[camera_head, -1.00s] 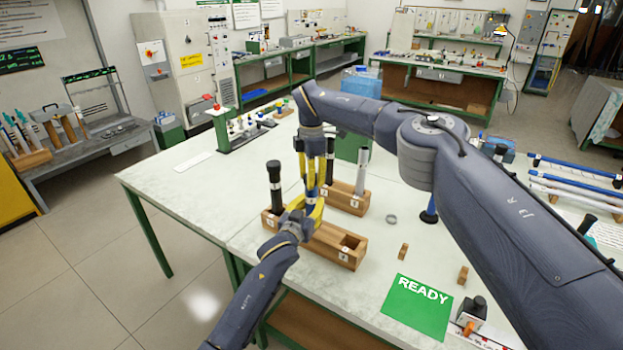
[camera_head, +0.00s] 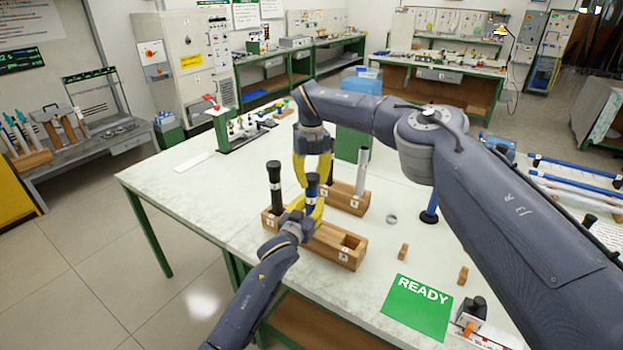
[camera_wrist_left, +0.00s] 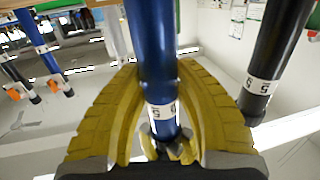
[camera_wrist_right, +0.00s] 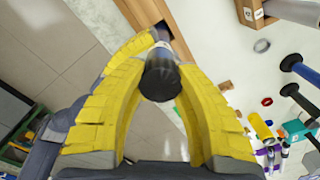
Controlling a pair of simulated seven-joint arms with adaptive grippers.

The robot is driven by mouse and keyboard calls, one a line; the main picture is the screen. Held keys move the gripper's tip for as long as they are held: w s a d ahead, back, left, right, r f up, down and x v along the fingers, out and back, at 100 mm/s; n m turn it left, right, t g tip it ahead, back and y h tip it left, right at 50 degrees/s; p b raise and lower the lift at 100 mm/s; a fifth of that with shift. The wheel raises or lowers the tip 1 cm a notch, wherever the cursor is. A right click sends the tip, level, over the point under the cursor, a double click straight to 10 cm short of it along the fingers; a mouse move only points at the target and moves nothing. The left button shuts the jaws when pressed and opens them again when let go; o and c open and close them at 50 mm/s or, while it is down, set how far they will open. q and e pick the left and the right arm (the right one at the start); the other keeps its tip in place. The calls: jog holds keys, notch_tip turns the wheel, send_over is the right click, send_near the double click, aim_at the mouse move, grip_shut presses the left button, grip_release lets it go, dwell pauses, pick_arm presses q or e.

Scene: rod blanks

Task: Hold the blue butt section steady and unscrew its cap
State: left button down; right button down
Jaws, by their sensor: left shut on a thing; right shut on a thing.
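The blue butt section (camera_head: 311,197) stands upright in the front wooden block (camera_head: 328,240). My left gripper (camera_head: 310,208) is shut around its blue shaft, which also shows between the yellow fingers in the left wrist view (camera_wrist_left: 152,45) with a white numbered label. The black cap (camera_head: 312,178) is at the top of the section. My right gripper (camera_head: 314,174) reaches down from above and is shut on the cap, whose round end faces the camera in the right wrist view (camera_wrist_right: 160,78). The thread between cap and shaft is not visible.
A black rod (camera_head: 275,185) stands close left in the same block. A second wooden block (camera_head: 343,197) behind holds a grey rod (camera_head: 362,165). A grey ring (camera_head: 391,219), small wooden pieces and a green READY mat (camera_head: 418,308) lie to the right.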

jog(key=n, duration=0.4)
jog(key=shift+n, duration=0.3)
jog(key=n, duration=0.5)
jog(key=shift+n, duration=0.4)
jog(key=n, duration=1)
jog(key=shift+n, duration=0.3)
jog(key=shift+r, duration=0.25)
jog(key=shift+r, duration=0.7)
jog(key=shift+r, duration=0.3)
